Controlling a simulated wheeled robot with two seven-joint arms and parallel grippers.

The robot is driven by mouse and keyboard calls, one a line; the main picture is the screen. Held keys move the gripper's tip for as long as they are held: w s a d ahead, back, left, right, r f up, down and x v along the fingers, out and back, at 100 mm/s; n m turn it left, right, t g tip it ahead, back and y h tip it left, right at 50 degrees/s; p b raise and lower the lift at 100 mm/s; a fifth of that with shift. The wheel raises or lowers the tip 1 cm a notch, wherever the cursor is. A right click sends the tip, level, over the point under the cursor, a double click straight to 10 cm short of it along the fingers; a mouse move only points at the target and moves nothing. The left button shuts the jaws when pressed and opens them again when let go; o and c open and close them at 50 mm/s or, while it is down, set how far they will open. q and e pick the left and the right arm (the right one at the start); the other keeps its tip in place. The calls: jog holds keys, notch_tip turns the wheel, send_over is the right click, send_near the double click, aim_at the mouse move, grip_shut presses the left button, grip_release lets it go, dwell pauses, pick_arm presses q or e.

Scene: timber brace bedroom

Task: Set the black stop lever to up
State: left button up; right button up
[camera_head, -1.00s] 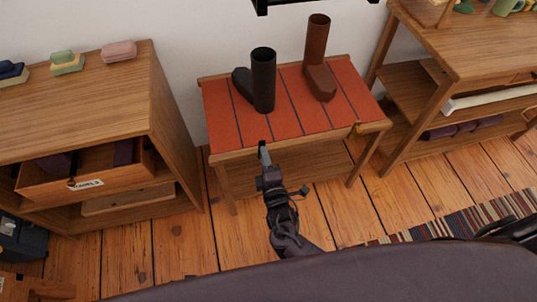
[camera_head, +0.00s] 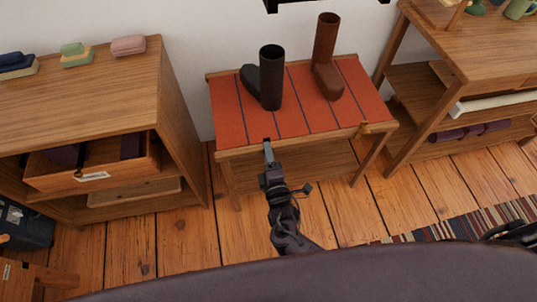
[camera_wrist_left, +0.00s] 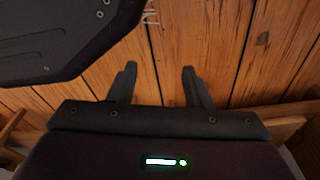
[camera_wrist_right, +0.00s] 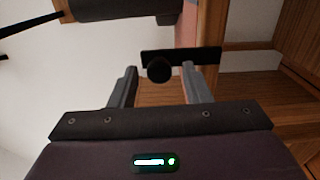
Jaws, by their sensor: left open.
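In the right wrist view a flat black bar with a round black knob (camera_wrist_right: 159,70), which I take to be the stop lever, shows just beyond and between the fingertips. Which way the lever is set I cannot tell. My right gripper (camera_wrist_right: 160,78) is open, its fingers apart on either side of the knob, with no clear contact. In the head view the right gripper (camera_head: 267,147) is at the front edge of the red-topped bench (camera_head: 235,120); the lever is not clear there. My left gripper (camera_wrist_left: 160,75) is open and empty over the plank floor.
A wooden cabinet (camera_head: 100,85) with a drawer partly open is at left. A wooden shelf unit (camera_head: 460,50) is at right. Striped rug (camera_head: 460,225) and floor lie in front.

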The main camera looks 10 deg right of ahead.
jog(key=shift+s, duration=0.1)
pick_arm(q)
jog(key=shift+s+a+f+p, duration=0.1)
jog(key=shift+s+f+p, duration=0.05)
jog(key=shift+s, duration=0.3)
jog(key=shift+s+a+f+p, duration=0.1)
jog(key=shift+s+f+p, duration=0.05)
jog(key=shift+s, duration=0.25)
pick_arm(e)
jog(key=s, duration=0.7)
jog(key=shift+s+d, duration=0.15)
jog(key=shift+s, duration=0.15)
pick_arm(q)
jog(key=shift+w+d+r, duration=0.1)
jog(key=shift+w+d, duration=0.05)
jog(key=shift+w, duration=0.05)
